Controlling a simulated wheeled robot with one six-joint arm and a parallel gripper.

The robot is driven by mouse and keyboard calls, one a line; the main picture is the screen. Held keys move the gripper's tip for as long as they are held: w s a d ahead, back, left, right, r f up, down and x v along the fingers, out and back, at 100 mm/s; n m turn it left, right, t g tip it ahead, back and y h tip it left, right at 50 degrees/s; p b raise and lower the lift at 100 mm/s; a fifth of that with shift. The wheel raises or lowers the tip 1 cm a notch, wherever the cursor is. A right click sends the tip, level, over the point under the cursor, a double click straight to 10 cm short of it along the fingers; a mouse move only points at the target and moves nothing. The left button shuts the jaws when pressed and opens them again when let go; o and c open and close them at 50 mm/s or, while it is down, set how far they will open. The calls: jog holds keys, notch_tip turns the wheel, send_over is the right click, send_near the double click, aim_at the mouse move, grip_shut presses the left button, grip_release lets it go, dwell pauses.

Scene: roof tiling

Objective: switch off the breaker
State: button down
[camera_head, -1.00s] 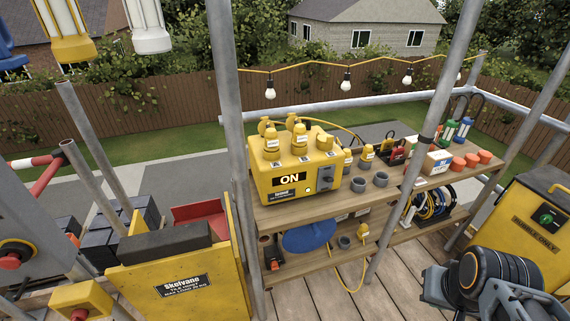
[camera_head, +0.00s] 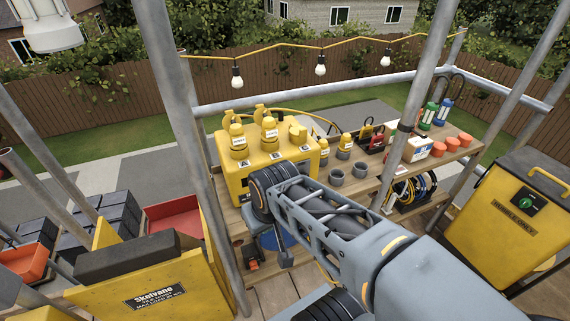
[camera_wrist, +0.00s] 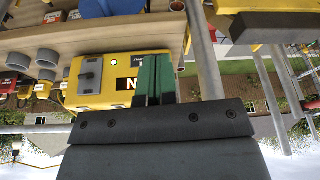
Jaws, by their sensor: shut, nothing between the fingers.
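The yellow power box (camera_head: 228,168) stands on the wooden shelf with yellow plugs in its top. My arm covers much of its front in the head view. In the wrist view the box (camera_wrist: 118,98) shows upside down, with a grey breaker switch (camera_wrist: 89,74) and a small green light on its face. Part of the ON label (camera_wrist: 129,84) shows beside the green fingers of my gripper (camera_wrist: 155,62). The gripper is shut and empty, in front of the label and to the side of the switch. Whether it touches the box I cannot tell. The gripper itself is hidden in the head view.
A scaffold pole (camera_head: 183,110) stands left of the box, and another (camera_head: 418,100) rises to the right. Grey cups (camera_head: 360,169) and plugs sit on the shelf (camera_head: 440,158). A yellow cabinet (camera_head: 520,228) stands at the right, a tile hoist (camera_head: 150,275) at the left.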

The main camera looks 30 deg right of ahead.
notch_tip(320, 180, up, 2)
jog(key=r+m+b, duration=0.1)
jog(key=m+b, duration=0.1)
jog(key=b, duration=0.1)
send_over(305, 174)
jog(key=s, duration=0.3)
jog(key=shift+a+f+g, duration=0.1)
jog(key=shift+f+g, duration=0.15)
jog(key=shift+g, duration=0.05)
jog(key=shift+f, duration=0.1)
jog(key=x, duration=0.9)
jog(key=shift+w+f, duration=0.1)
jog(key=shift+f, duration=0.25)
jog(key=shift+d+f, duration=0.1)
jog(key=shift+d, duration=0.1)
jog(key=shift+f+h+b, duration=0.1)
jog(key=shift+h+b, duration=0.2)
jog(key=shift+b, duration=0.65)
